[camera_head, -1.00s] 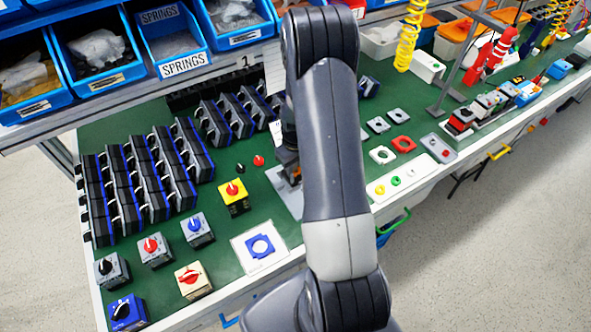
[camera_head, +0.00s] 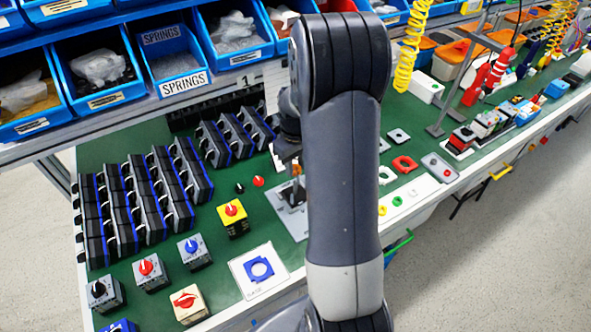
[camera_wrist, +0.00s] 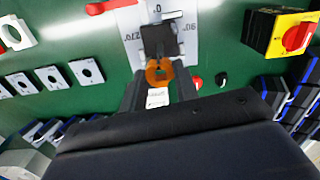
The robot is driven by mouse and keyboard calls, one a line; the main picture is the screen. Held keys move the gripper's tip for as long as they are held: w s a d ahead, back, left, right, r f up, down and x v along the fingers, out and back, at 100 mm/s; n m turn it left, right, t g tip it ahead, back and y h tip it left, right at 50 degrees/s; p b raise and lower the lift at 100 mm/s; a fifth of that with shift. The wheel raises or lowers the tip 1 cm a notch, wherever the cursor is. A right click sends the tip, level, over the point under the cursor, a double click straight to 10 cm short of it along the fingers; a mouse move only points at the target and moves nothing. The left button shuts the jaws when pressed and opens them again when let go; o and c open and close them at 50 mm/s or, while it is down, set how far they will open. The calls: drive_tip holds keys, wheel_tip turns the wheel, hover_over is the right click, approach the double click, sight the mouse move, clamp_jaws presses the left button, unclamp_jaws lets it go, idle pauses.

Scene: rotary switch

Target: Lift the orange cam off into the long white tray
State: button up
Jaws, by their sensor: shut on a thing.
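The orange cam (camera_wrist: 159,72) is a small ring-shaped piece between the two fingers of my gripper (camera_wrist: 158,84) in the wrist view. My gripper is shut on it. Beyond the cam lies a dark block (camera_wrist: 157,40) on a white sheet with degree marks. In the head view my gripper (camera_head: 294,165) is above the light plate (camera_head: 288,222), left of my arm, which hides part of that area. The long white tray (camera_head: 421,197) lies near the bench's front edge, right of my arm. It holds yellow, green and white rings. Its left end is hidden behind my arm.
Red and black knobs (camera_head: 258,181) lie left of my gripper. A red plate (camera_head: 404,163) lies behind the tray. Rows of dark switches fill the left.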

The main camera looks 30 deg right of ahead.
drive_tip(key=shift+r, duration=0.1)
wheel_tip(320, 180, up, 8)
drive_tip(key=p, duration=0.6)
drive_tip(key=shift+r, duration=0.15)
idle(0.9)
